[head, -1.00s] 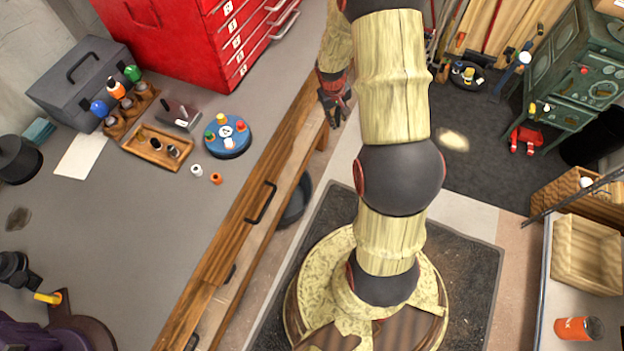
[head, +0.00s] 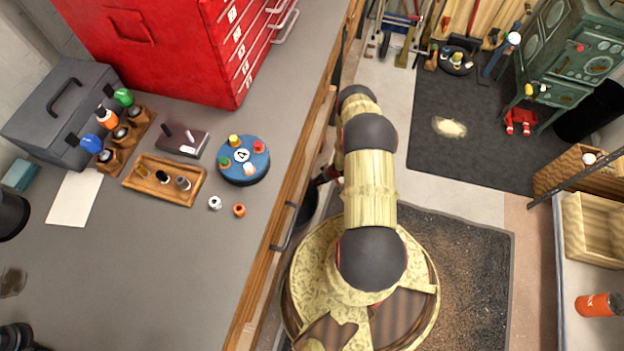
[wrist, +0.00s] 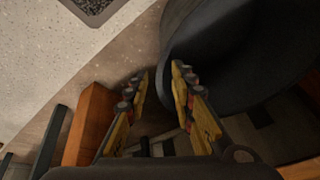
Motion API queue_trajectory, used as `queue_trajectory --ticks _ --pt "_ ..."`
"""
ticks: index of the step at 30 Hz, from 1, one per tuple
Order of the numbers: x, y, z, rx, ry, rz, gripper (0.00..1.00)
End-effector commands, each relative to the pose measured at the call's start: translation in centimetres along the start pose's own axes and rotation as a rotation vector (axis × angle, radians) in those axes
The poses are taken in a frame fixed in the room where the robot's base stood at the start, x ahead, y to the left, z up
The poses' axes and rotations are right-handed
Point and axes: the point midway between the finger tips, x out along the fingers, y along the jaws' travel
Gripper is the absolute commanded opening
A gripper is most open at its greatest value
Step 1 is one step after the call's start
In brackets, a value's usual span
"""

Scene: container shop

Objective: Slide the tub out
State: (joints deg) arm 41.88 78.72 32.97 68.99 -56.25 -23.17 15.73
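The tub (wrist: 235,55) is a dark grey, round, open container, large at the upper right of the wrist view. In the head view, part of the tub (head: 306,208) shows low beside the wooden bench front, partly hidden by the bench and my arm. My gripper (wrist: 160,72) is open, with two yellow-and-black fingers. The right finger overlaps the tub's inside in the picture and the left finger lies just outside its left edge. I cannot tell whether either finger touches the rim. In the head view my gripper is mostly hidden behind my arm.
The workbench (head: 130,270) has a wooden front with a bar handle (head: 291,228) close to my arm. A wooden post (wrist: 90,125) stands left of my gripper in the wrist view. A dark mat (head: 475,260) lies around my base. Pale floor is clear farther back.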

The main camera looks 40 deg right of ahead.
Motion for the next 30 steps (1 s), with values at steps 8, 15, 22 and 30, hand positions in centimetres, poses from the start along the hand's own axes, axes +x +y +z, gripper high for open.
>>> queue_trajectory --ticks 8,15,22,30 --pt "0.7 -0.5 0.6 0.001 0.012 -0.014 0.25" --pt "1.0 -0.5 0.6 0.001 0.011 -0.013 0.25" --pt "4.1 -0.6 0.8 0.000 0.010 -0.015 0.25" --pt "9.0 -0.6 0.7 -0.001 0.010 -0.014 0.25"
